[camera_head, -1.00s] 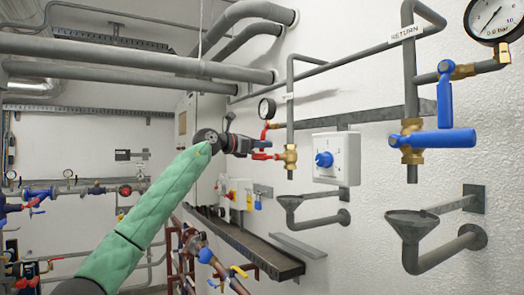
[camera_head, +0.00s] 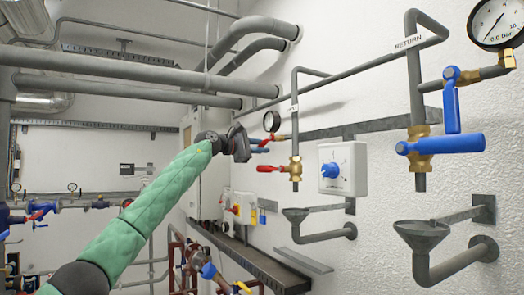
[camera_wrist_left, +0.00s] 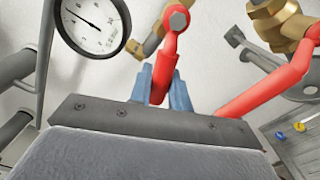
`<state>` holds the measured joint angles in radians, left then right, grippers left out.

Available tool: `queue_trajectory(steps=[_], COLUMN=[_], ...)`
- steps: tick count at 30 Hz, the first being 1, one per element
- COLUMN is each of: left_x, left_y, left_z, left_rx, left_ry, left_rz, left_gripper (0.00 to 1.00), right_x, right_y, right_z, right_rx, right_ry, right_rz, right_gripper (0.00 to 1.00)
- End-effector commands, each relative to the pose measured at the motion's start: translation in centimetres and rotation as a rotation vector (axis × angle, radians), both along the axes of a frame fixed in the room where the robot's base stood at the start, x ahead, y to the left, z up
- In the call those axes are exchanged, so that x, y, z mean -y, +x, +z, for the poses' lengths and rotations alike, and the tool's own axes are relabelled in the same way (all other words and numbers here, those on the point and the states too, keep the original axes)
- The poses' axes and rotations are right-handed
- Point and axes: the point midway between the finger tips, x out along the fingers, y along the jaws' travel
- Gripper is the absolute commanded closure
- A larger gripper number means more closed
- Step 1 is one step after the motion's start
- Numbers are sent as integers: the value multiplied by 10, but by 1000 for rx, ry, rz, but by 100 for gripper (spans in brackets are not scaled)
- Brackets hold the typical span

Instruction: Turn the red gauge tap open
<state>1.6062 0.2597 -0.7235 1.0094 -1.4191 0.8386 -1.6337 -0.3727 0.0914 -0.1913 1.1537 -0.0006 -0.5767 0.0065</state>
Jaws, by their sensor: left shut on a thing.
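The red gauge tap (camera_head: 282,137) sits on the thin pipe below the small pressure gauge (camera_head: 271,121). In the head view its lever points left, into my left gripper (camera_head: 260,146). In the left wrist view the red gauge tap (camera_wrist_left: 165,62) stands between the blue fingers of my left gripper (camera_wrist_left: 164,88), which are shut on its lever. The fingers partly hide the lever's end. The gauge dial (camera_wrist_left: 92,22) shows at the upper left there. My right gripper is not in view.
Close below is a second red lever (camera_head: 268,168) on a brass valve (camera_head: 295,168); it slants past the fingers' right side in the wrist view. A white box with a blue knob (camera_head: 342,168) and a grey drain funnel (camera_head: 308,213) are to the right.

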Motion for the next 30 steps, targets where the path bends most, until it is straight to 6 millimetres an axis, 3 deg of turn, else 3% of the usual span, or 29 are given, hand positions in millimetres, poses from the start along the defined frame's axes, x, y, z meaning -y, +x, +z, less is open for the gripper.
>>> queue_trajectory(steps=[13, 24, 30], left_x=[-2, -1, -1], left_y=[3, 2, 2], left_z=[21, 26, 26], left_rx=[284, 375, 382], left_ry=[163, 217, 221], left_rz=[0, 0, 0], left_gripper=[100, 100, 100], right_x=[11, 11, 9], right_y=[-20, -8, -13], right_z=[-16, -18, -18], right_rx=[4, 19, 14], right_ry=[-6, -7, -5], right_rz=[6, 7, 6], right_gripper=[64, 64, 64])
